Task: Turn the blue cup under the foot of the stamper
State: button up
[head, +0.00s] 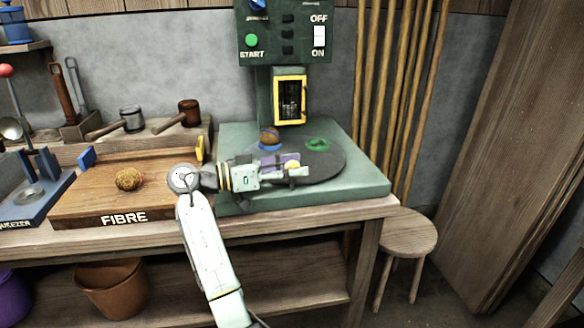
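The stamper is a green machine (264,92) with a yellow-framed opening (291,100) above a dark round turntable (328,165). I cannot make out its foot clearly. The blue cup (270,148) sits at the turntable's back left with a brown ball (269,135) on it, left of the opening. A green cup (317,145) sits at the back right and looks empty. My gripper (298,171) is low over the front of the turntable, pointing right. A purple shape (266,159) and a yellow piece (292,165) show beside it, partly hidden. I cannot tell whether its fingers touch anything.
A wooden FIBRE tray (75,205) with a fibre ball (128,179) lies to the left, with a blue squeezer (30,195) beyond. Mallets (182,114) lie behind the tray. The START button (251,40) and ON/OFF switch (319,36) are above. A stool (408,234) stands right.

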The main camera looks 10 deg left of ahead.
jog(key=shift+a, duration=0.1)
jog(key=v, duration=1.1)
jog(key=shift+s+a, duration=0.2)
jog(key=shift+a, duration=0.15)
